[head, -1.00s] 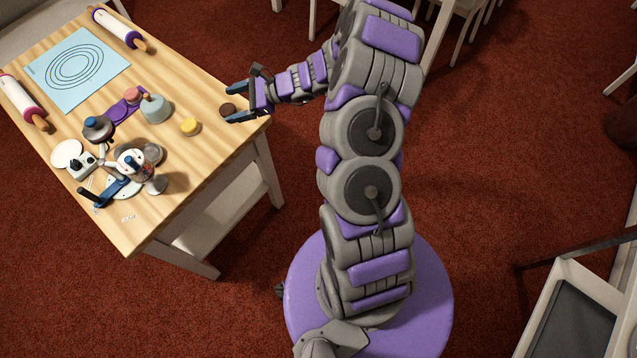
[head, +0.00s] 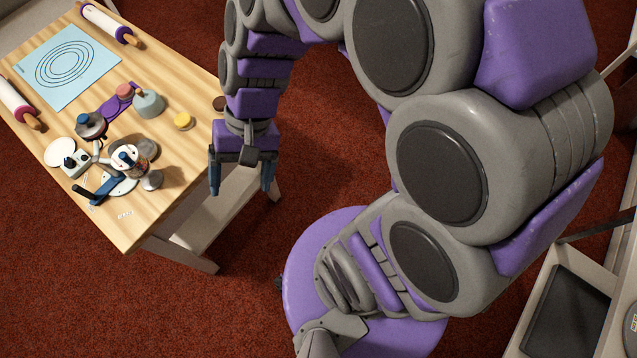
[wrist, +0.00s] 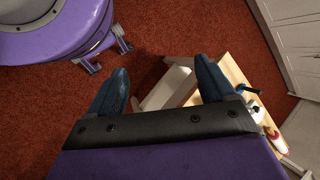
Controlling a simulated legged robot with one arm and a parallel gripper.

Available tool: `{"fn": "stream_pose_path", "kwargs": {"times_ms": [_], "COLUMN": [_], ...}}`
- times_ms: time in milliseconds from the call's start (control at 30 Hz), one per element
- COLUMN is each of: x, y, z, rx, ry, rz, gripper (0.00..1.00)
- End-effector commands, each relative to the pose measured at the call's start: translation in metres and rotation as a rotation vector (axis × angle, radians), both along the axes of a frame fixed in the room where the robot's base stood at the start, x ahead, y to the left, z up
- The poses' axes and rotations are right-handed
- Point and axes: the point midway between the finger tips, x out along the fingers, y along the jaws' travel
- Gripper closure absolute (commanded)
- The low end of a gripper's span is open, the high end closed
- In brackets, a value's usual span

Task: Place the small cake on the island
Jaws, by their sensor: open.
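A small round brown cake (head: 219,103) sits at the right end of the wooden-topped table (head: 190,165), partly behind my arm. A small yellow cake (head: 183,121) and a small pink one (head: 124,91) also stand on this table. I cannot tell which cake is the task's, or for sure which furniture is the island. My gripper (head: 241,186) points down beside the table's right edge, below the brown cake in the picture. It is open and empty. In the wrist view its dark blue fingers (wrist: 163,85) are apart, with carpet and a table leg behind them.
The table also holds turntables (head: 124,158), a grey-green domed item (head: 149,103), a blue mat (head: 68,68) and rolling pins (head: 110,25). A white unit with a dark tray (head: 570,315) stands at right. Red carpet (head: 335,150) lies clear between.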

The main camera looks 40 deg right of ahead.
Motion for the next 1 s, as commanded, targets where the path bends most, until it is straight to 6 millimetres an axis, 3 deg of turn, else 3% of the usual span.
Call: {"fn": "stream_pose_path", "kwargs": {"times_ms": [200,400,600,1000], "x": [-0.058,-0.089,-0.098,-0.098], "y": [-0.046,-0.081,-0.094,-0.094], "z": [0.007,0.012,0.014,0.014], "rx": [-0.221,-0.362,-0.409,-0.408], "ry": [-0.089,-0.13,-0.142,-0.14], "rz": [0.182,0.272,0.3,0.3], "gripper": [0.17,0.17,0.17,0.17]}}
